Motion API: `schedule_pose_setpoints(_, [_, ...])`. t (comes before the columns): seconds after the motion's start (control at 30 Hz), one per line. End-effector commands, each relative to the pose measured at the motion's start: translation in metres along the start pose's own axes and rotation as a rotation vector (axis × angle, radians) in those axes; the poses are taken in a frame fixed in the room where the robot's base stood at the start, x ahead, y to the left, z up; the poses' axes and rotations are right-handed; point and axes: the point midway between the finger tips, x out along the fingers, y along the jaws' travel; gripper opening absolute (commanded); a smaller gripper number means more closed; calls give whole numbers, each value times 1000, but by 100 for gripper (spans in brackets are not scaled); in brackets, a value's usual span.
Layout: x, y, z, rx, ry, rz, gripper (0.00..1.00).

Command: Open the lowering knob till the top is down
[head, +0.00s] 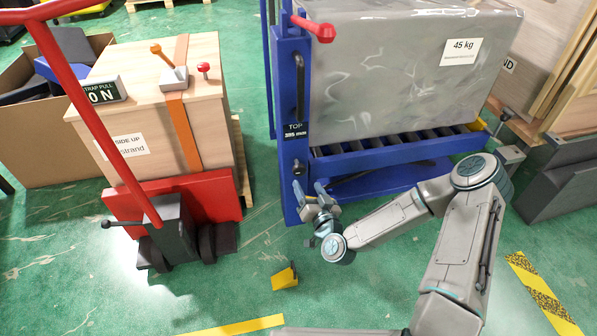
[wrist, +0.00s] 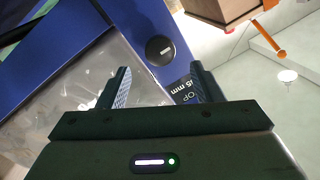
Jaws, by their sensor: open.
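The blue lift (head: 292,125) has a roller top (head: 400,150) bearing a large grey wrapped box (head: 415,70) marked 45 kg. The top is raised above the blue base. A black round knob (head: 298,167) with a pale line sits on the lift's post, below a display (head: 296,130) reading TOP and a blurred mm figure. In the wrist view the knob (wrist: 160,50) shows beyond and between my fingertips. My gripper (head: 310,190) is open and empty, just below the knob in the head view. In the wrist view its fingers (wrist: 160,72) do not enclose the knob.
A red pallet truck (head: 180,205) with a strapped wooden crate (head: 150,90) stands at the left. A yellow wedge (head: 285,277) lies on the floor near my gripper. A grey block (head: 560,180) stands at the right. Green floor is free between truck and lift.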

Motion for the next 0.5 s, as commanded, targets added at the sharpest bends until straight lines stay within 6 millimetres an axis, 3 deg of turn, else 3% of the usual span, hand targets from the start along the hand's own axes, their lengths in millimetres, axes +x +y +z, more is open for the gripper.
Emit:
schedule_pose_setpoints(0.2, [47,1,2,-1,2,-1,60])
schedule_pose_setpoints(0.5, [82,0,1,-1,-1,-1,60])
